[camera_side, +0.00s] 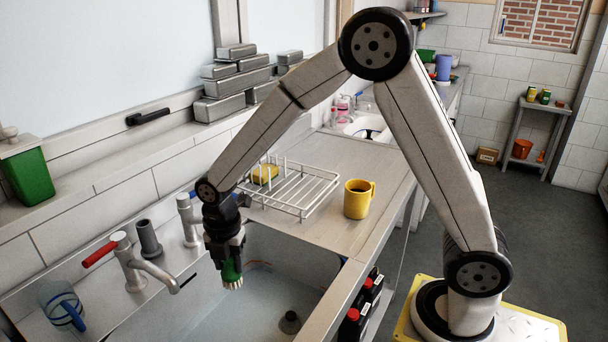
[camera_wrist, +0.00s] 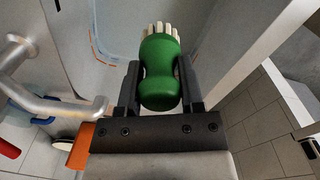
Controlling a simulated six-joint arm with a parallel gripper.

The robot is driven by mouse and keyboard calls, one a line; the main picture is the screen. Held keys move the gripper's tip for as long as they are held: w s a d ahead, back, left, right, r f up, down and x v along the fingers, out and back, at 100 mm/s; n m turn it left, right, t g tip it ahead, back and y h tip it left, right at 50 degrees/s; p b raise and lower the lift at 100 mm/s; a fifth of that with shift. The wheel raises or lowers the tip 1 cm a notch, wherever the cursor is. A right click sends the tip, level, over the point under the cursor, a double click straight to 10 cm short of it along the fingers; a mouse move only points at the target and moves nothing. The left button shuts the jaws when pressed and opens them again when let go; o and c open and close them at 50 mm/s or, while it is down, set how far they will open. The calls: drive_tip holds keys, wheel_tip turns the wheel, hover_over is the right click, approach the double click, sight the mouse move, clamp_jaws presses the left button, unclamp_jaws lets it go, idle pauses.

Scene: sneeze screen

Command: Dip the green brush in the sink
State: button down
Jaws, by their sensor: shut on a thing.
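The green brush (camera_side: 231,270) is in my gripper (camera_side: 228,255), bristles pointing down, over the sink (camera_side: 260,300). In the wrist view the brush (camera_wrist: 160,70) has a rounded green body with pale bristles at the far end. The two dark fingers of my gripper (camera_wrist: 160,90) are shut on its sides. The sink basin holds pale bluish water, and a dark drain plug (camera_side: 290,322) shows in it. The bristle tips look above the water; the exact gap is hard to tell.
A faucet (camera_side: 140,262) with a red handle stands left of my gripper. A glass jug (camera_side: 62,304) with blue bands is at the far left. A yellow mug (camera_side: 358,199) and a white dish rack (camera_side: 290,188) stand on the counter behind. Dark red-capped bottles (camera_side: 352,326) are below the counter's right edge.

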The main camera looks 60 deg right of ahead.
sight(228, 272)
drive_tip(key=shift+a+f, duration=0.1)
drive_tip(key=shift+a, duration=0.2)
drive_tip(key=shift+f, duration=0.2)
drive_tip(key=shift+f, duration=1.55)
wheel_tip(228, 272, down, 8)
idle(0.7)
idle(0.5)
wheel_tip(228, 272, down, 8)
idle(1.3)
drive_tip(key=shift+f, duration=0.1)
idle(0.4)
